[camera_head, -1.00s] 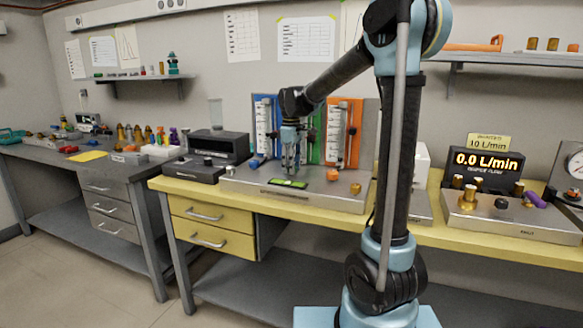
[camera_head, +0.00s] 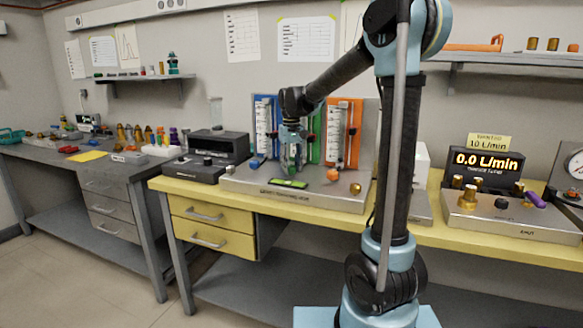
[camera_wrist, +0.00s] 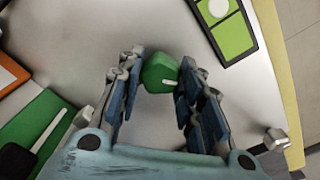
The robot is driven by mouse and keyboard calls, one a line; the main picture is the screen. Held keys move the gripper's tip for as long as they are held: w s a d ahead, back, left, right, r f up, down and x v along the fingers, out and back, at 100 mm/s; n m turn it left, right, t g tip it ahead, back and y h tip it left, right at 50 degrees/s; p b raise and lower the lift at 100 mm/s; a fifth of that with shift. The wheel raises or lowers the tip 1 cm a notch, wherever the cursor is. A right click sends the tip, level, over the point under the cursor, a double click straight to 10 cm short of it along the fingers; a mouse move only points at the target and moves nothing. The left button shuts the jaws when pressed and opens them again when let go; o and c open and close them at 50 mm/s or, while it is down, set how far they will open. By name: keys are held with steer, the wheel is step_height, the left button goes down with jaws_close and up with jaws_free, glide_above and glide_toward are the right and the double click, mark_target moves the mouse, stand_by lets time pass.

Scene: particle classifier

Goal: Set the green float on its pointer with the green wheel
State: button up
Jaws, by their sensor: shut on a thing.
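The green wheel (camera_wrist: 160,73) is a small green knob with a white pointer line, seen in the wrist view between my fingertips. My gripper (camera_wrist: 156,75) is shut on it, with blue-padded fingers on both sides. In the head view my gripper (camera_head: 291,168) is low over the metal base (camera_head: 240,182), in front of the flowmeter panels. The green panel (camera_head: 314,142) stands partly behind my gripper and arm. The green float and its pointer cannot be made out in either view.
A blue panel (camera_head: 264,115) and an orange panel (camera_head: 345,130) flank the green one. An orange knob (camera_head: 333,175), a brass knob (camera_head: 355,188) and a flat green display (camera_head: 289,183) are on the base. A readout (camera_head: 487,162) shows 0.0 L/min.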

mark_target(291, 166)
steer(key=shift+w+m, duration=0.15)
steer(key=shift+m, duration=0.35)
steer(key=o, duration=1.1)
step_height(291, 166, up, 12)
steer(key=shift+f, duration=0.1)
